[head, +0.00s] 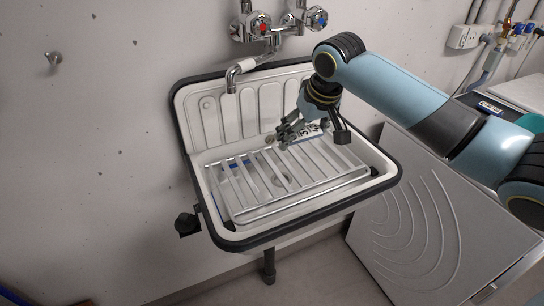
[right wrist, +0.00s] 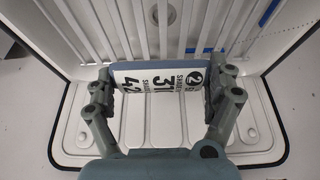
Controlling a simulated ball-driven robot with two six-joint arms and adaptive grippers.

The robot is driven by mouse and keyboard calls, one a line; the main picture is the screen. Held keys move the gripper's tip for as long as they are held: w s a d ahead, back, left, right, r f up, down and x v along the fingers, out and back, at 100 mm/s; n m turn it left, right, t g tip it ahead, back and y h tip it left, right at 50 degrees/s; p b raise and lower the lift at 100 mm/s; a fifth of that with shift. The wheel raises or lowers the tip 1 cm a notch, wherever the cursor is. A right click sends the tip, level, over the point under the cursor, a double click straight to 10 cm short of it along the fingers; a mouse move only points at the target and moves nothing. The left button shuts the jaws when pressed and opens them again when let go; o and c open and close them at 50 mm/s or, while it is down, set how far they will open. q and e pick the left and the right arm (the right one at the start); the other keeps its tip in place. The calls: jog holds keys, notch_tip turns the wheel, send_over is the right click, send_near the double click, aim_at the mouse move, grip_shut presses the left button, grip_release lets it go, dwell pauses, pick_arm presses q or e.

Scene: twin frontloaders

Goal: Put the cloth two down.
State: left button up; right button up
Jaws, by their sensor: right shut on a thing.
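Cloth two is a flat, white piece with a blue-grey edge and dark printed marks, including a circled 2 (right wrist: 160,90). It shows in the head view (head: 311,131) as a small pale patch at the fingers. My right gripper (head: 306,134) is shut on it, with one finger at each end in the right wrist view (right wrist: 162,84). It is over the back right part of the sink's slatted rack (head: 290,175). I cannot tell whether the cloth touches the rack. My left gripper is not in view.
The white sink (head: 215,118) has a raised dark rim and a ribbed back. A tap (head: 246,68) reaches over its back left. Something blue (right wrist: 268,12) shows below the slats. A white ribbed appliance (head: 425,225) stands at right. The rack's front and left are clear.

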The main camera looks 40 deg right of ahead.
jog(key=a+f, duration=0.1)
jog(key=a, duration=0.2)
jog(key=w+a+f, duration=0.1)
jog(key=a+f, duration=0.1)
jog(key=a, duration=0.1)
jog(key=w+a+f+p, duration=0.1)
jog(key=a+f, duration=0.1)
jog(key=shift+w+a, duration=0.1)
jog(key=shift+a, duration=0.3)
jog(key=shift+w+a+f, duration=0.2)
jog(key=shift+a+f, duration=0.25)
jog(key=shift+a, duration=0.15)
jog(key=shift+w+a+f, duration=0.2)
jog(key=shift+a+f, duration=0.2)
jog(key=shift+a, duration=0.2)
notch_tip(320, 180, down, 4)
jog(key=shift+r, duration=0.25)
jog(key=shift+f, duration=0.3)
jog(key=shift+s, duration=0.1)
jog(key=o, duration=1)
jog(key=shift+c, duration=0.2)
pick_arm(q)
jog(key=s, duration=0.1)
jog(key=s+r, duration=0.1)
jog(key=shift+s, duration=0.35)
